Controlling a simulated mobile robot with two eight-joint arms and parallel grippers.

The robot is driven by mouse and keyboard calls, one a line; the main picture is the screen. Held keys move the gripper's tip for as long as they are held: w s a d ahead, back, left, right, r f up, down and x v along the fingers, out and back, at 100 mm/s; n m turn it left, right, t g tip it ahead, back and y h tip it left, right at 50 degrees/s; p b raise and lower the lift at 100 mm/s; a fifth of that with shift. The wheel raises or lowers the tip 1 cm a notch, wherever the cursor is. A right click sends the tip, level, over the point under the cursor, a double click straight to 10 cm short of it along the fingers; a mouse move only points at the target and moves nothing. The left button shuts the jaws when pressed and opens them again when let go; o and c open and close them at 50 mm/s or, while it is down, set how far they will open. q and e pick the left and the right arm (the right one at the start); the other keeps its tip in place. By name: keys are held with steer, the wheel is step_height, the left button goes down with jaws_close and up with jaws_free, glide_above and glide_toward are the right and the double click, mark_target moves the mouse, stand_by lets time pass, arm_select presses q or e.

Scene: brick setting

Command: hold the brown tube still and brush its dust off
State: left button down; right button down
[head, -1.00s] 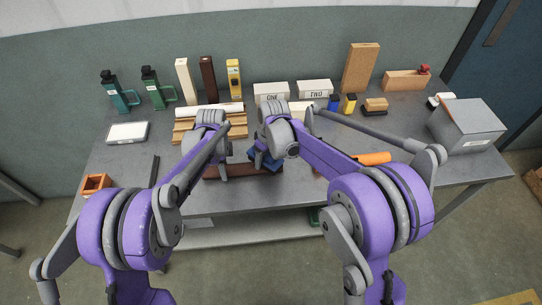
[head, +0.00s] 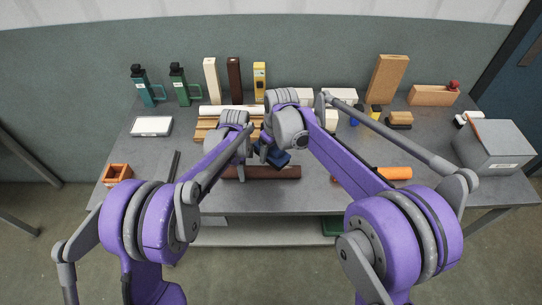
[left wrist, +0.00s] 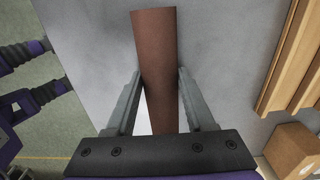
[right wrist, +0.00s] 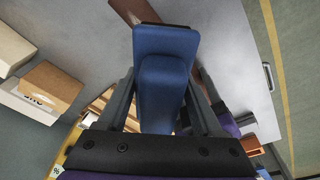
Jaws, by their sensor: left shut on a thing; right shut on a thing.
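The brown tube (head: 285,172) lies crosswise near the front of the table. My left gripper (left wrist: 160,75) is shut on it, a finger on each side; the tube also fills the middle of the left wrist view (left wrist: 155,40). My right gripper (right wrist: 161,85) is shut on a blue brush (right wrist: 165,45), which is over the tube in the head view (head: 275,156). In the right wrist view the tube (right wrist: 128,10) passes behind the brush, which hides its middle. I cannot tell whether the bristles touch it, and dust is too small to make out.
A wooden rack (head: 208,123) is behind my left gripper. A white panel (head: 151,126), an orange open box (head: 117,174) and a dark bar (head: 173,165) are at left. An orange-handled tool (head: 395,173) and a grey box (head: 495,150) are at right. Bottles and blocks line the back.

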steer(key=shift+r, duration=1.3)
steer(key=shift+f, duration=0.15)
